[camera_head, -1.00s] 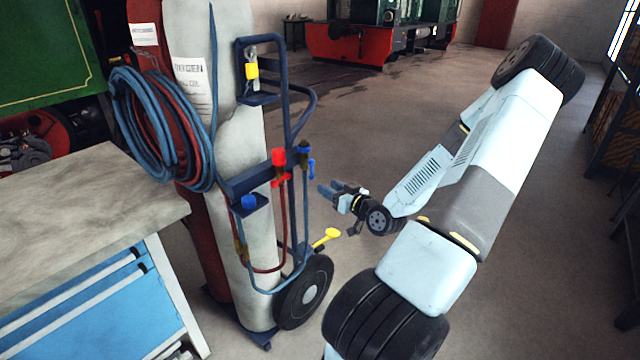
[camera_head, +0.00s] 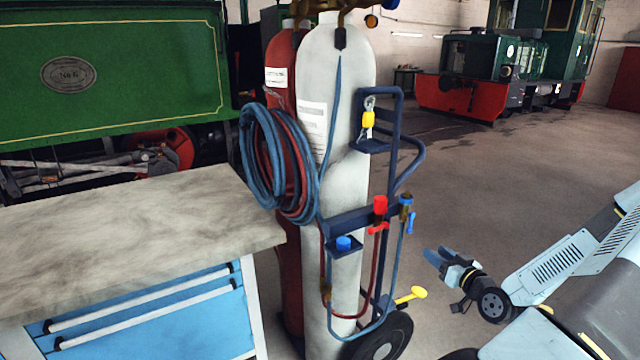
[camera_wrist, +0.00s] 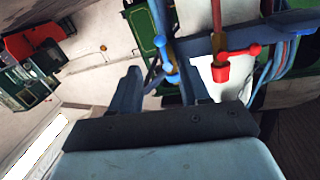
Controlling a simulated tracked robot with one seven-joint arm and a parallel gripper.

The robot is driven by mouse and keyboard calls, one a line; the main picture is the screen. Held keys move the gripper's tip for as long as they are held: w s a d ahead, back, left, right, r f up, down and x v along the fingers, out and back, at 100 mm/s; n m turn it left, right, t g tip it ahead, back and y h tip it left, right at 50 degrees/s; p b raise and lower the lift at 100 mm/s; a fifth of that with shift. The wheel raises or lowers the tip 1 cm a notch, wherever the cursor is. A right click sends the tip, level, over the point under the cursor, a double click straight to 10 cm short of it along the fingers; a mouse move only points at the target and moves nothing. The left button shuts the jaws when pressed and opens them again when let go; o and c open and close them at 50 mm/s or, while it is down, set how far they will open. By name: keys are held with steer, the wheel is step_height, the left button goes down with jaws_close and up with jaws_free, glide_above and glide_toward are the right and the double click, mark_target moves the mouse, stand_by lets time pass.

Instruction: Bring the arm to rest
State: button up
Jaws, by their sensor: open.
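My arm reaches in from the lower right in the head view. Its gripper (camera_head: 432,258) is open and empty, with blue-grey fingers pointing left toward the gas bottle trolley (camera_head: 395,140). It appears apart from the trolley, to the right of its valves and hoses. In the wrist view the gripper (camera_wrist: 158,90) has its two fingers apart with nothing held between them. A red tap (camera_wrist: 222,68) and a blue tap (camera_wrist: 168,62) of the trolley show beyond the fingers. The distance to them is hard to judge.
A white cylinder (camera_head: 345,110) and a red cylinder (camera_head: 283,80) stand on the trolley, with coiled hoses (camera_head: 275,165). A workbench (camera_head: 120,235) fills the lower left. Green locomotives (camera_head: 490,60) stand behind. Open floor (camera_head: 510,180) lies beyond my arm.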

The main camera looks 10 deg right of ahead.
steer(key=s+a+r+n+g+h, duration=0.1)
steer(key=a+r+g+h, duration=0.3)
steer(key=r, duration=0.5)
steer(key=s+a+r+g+h, duration=0.25)
steer(key=a+r+g, duration=0.35)
steer(key=r, duration=0.3)
steer(key=s+a+r+m+y, duration=0.1)
steer(key=s+a+r, duration=0.4)
steer(key=s, duration=0.3)
steer(key=s+a+r+g+y, duration=0.1)
steer(key=s+a+r+y, duration=0.1)
steer(key=s+a+r, duration=0.3)
steer(key=s+a, duration=0.2)
steer(key=s, duration=0.1)
steer(key=shift+r+m, duration=0.3)
steer(key=shift+m, duration=0.1)
